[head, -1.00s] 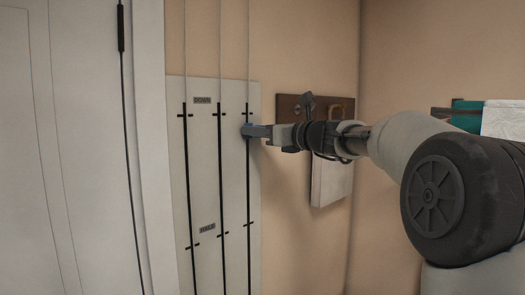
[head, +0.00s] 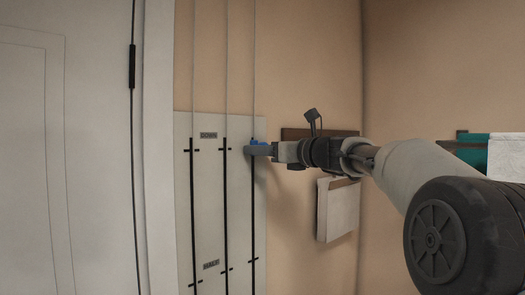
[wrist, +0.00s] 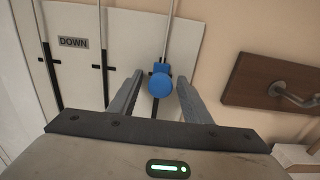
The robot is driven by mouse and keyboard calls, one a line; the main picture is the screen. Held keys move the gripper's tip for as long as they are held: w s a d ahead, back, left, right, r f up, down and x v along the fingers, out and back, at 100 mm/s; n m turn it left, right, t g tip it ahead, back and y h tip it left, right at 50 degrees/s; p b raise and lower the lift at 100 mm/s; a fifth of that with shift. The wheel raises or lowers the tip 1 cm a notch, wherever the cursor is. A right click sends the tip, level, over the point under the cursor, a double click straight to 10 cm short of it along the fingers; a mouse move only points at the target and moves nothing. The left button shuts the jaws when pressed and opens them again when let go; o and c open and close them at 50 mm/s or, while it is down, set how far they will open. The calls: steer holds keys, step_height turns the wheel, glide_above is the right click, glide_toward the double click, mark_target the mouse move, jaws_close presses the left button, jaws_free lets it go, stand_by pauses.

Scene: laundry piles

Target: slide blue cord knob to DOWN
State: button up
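The blue cord knob (head: 260,143) is on the rightmost of the three dark slots of the pale wall panel, level with or near the upper tick beside the DOWN label (head: 208,135). In the wrist view the knob (wrist: 161,84) sits between the two fingers of my gripper (wrist: 158,88). The fingers are apart, one on each side of the knob, with a narrow gap showing at the left; contact at the right is unclear. In the head view my gripper (head: 259,150) reaches in from the right and partly hides the knob.
The panel (head: 208,205) has a HALF label (head: 211,265) lower down and thin cords above. A wooden hook board (wrist: 275,87) is close on the right, partly behind my arm, with a pale hanging item (head: 337,210) below. A white door (head: 95,150) is at left.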

steer(key=b+v, duration=0.4)
steer(key=v, duration=1.3)
steer(key=shift+s+d, duration=0.2)
